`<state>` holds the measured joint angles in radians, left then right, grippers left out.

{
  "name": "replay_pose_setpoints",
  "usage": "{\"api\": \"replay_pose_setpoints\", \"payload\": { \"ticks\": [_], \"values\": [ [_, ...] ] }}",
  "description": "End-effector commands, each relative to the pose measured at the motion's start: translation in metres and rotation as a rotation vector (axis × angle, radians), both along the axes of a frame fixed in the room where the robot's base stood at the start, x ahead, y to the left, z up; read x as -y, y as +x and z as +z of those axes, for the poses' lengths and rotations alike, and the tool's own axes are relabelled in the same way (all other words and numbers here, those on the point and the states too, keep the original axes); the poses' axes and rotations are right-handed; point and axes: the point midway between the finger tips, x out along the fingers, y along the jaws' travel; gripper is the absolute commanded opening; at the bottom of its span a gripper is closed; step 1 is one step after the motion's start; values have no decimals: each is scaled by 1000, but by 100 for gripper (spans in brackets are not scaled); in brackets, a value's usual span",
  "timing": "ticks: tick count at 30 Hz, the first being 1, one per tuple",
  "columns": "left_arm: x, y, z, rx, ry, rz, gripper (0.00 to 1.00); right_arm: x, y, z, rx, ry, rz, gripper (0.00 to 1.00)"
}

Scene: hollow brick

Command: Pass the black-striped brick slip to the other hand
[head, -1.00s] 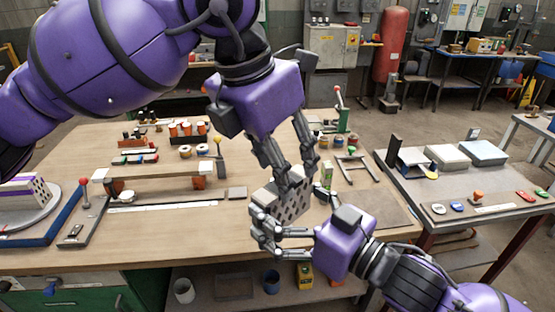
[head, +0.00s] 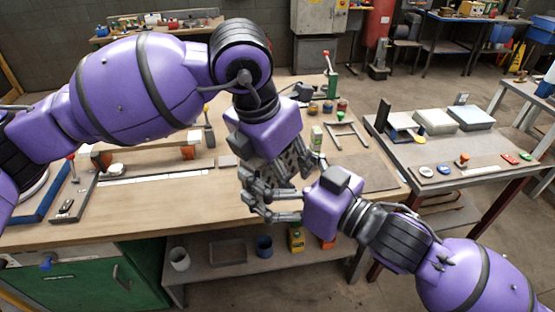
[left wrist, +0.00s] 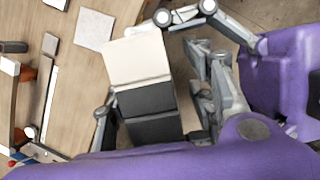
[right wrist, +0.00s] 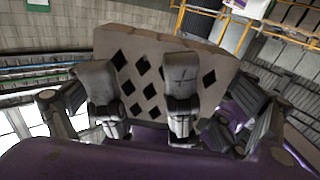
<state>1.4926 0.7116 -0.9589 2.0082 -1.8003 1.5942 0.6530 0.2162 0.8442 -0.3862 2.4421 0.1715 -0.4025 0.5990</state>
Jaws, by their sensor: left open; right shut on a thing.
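The black-striped brick slip (head: 294,163) stands between my two grippers above the bench, mostly hidden by fingers in the head view. In the left wrist view its pale end and black bands (left wrist: 146,98) show. In the right wrist view its grey face with dark diamond holes (right wrist: 142,85) shows behind two fingers. My right gripper (head: 262,196) is shut on the brick slip from the lower right. My left gripper (head: 282,168) comes down from above, open, with its fingers close beside the brick slip. I cannot tell whether they touch it.
The wooden bench (head: 150,212) lies below, with a long white-edged fixture (head: 160,176) on its left part. A small frame (head: 346,135) and jars stand at the back right. A grey side table (head: 440,188) with blocks is to the right. The bench's front middle is clear.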

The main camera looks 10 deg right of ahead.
Motion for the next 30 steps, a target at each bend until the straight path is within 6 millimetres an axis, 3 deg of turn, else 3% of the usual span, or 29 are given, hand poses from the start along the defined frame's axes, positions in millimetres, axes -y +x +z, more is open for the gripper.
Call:
{"api": "replay_pose_setpoints", "payload": {
  "ticks": [6, 15, 18, 19, 20, 30],
  "values": [
    [0, 0, 0, 0, 0, 0, 47, 0, 0, 1, 2, 1, 1, 59],
    [0, -1, 1, -1, -2, -2, 7, 0, 0, 1, 2, 1, 1, 59],
    [1, -1, 1, -2, -3, -3, 0, 0, 0, 1, 2, 1, 1, 60],
    [1, -1, 1, -1, -3, -4, 0, 0, 0, 1, 2, 1, 0, 96],
    [1, -1, 1, -1, -3, -4, 0, 0, 0, 1, 2, 1, 1, 100],
    [0, 0, 1, 1, -2, 0, 0, 0, 0, 0, 0, 0, 0, 100]
  ]
}}
